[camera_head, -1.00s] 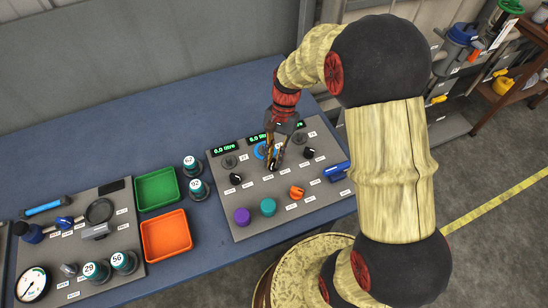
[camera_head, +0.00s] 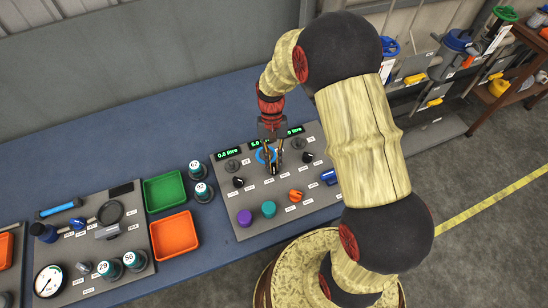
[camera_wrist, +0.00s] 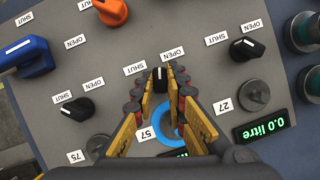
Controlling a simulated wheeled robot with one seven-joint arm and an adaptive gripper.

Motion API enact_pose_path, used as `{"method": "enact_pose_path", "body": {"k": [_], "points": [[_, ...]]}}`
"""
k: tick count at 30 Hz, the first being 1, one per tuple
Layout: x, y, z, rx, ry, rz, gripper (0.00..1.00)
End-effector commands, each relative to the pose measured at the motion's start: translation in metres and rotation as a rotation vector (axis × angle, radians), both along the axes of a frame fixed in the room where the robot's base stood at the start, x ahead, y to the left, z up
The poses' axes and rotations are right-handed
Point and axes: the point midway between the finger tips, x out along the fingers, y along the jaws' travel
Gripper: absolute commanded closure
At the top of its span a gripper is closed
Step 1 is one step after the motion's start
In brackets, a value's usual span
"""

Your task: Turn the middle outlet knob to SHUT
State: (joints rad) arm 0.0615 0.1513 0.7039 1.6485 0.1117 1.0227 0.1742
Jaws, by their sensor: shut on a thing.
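The middle outlet knob (camera_wrist: 160,76) is black with a white pointer line. In the wrist view it sits between the fingertips of my gripper (camera_wrist: 160,84), which is shut on it. Its line points up the picture, between the SHUT label (camera_wrist: 135,68) and the OPEN label (camera_wrist: 172,54). In the head view my gripper (camera_head: 274,170) reaches down to the panel from above, and its fingers mostly hide the knob. A blue ring (camera_wrist: 168,135) around the control marked 57 lies under the fingers, partly hidden.
Black outlet knobs flank it on the left (camera_wrist: 75,107) and right (camera_wrist: 246,48) in the wrist view. An orange knob (camera_wrist: 111,12) and a blue knob (camera_wrist: 25,54) stand nearby. Green (camera_head: 165,175) and orange (camera_head: 158,249) trays lie left of the panel (camera_head: 231,206).

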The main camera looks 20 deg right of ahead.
Motion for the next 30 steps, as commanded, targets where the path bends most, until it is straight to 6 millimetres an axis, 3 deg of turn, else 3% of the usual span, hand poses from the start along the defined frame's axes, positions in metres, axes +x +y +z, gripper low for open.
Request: {"method": "enact_pose_path", "body": {"k": [30], "points": [[0.0001,0.0063,0.0021,0.0,-0.002,0.923,1.0]]}}
